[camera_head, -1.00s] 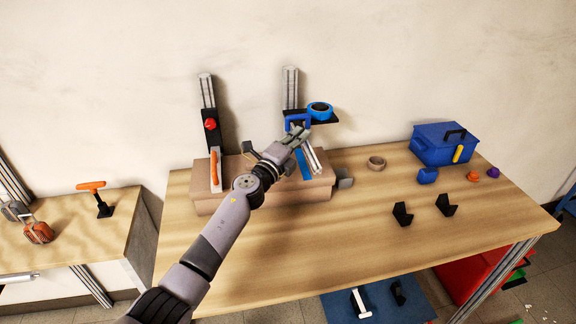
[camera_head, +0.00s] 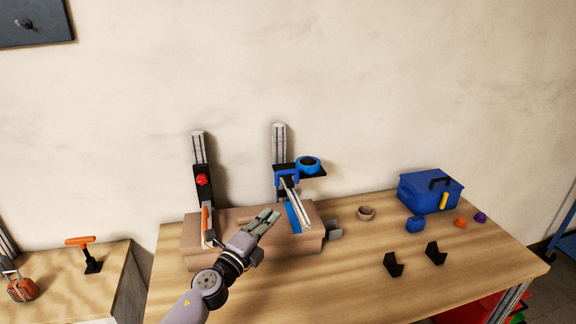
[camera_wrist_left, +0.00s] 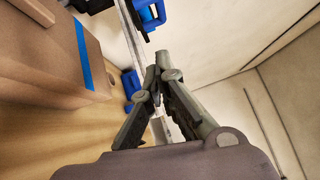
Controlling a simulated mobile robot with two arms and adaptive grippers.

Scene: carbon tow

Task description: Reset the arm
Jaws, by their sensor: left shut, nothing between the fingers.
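My left arm comes in from the bottom left in the head view. Its gripper (camera_head: 266,219) is shut and empty, in front of and over the brown box-like block on the table. In the left wrist view the fingers (camera_wrist_left: 160,68) meet at their tips with nothing between them. The brown block (camera_head: 196,258) carries a blue strip (camera_head: 293,218), and its side with the strip also shows at the left of the wrist view (camera_wrist_left: 45,65). My right gripper does not show in either view.
Two posts stand behind the block, one with a red knob (camera_head: 202,180), one with a blue clamp (camera_head: 287,178) and a blue tape roll (camera_head: 308,164). A blue toolbox (camera_head: 420,192), a tan ring (camera_head: 366,213) and two black brackets (camera_head: 393,265) sit on the right of the wooden table (camera_head: 340,290).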

